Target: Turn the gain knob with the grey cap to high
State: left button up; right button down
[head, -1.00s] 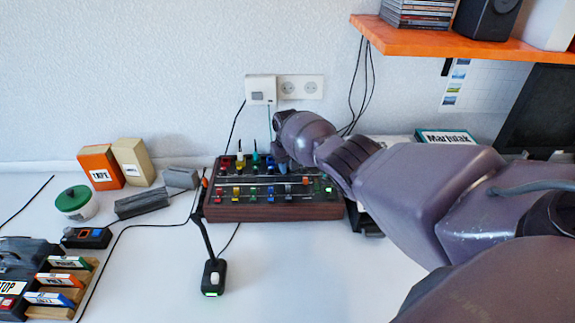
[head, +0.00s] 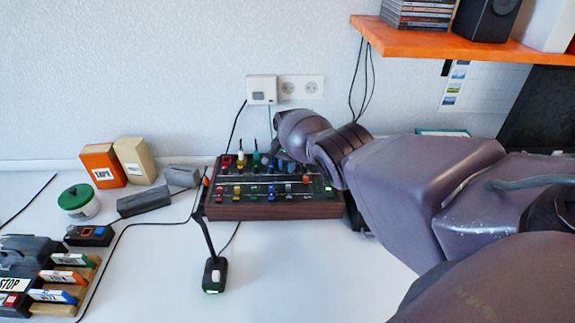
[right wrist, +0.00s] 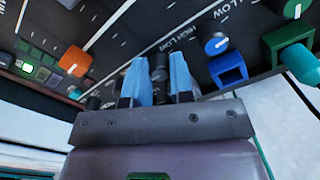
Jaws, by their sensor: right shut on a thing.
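The mixer panel (head: 272,212), dark with a wooden front, stands against the wall in the head view and carries several coloured knobs. My right gripper (head: 279,157) is over its back right part; the wrist hides the fingertips there. In the right wrist view the two blue fingers of the right gripper (right wrist: 158,82) close around a dark grey knob (right wrist: 158,66), one finger on each side. HIGH and LOW labels are printed on the panel near it. Which way the knob points is hard to tell. My left gripper is out of view.
A blue knob (right wrist: 215,43) and an orange knob (right wrist: 75,61) flank the held knob. An orange shelf (head: 470,44) hangs above my right arm.

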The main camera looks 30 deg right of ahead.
jog(key=shift+m, duration=0.4)
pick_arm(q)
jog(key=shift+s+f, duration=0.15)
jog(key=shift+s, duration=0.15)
pick_arm(e)
jog(key=c, duration=1)
grip_release()
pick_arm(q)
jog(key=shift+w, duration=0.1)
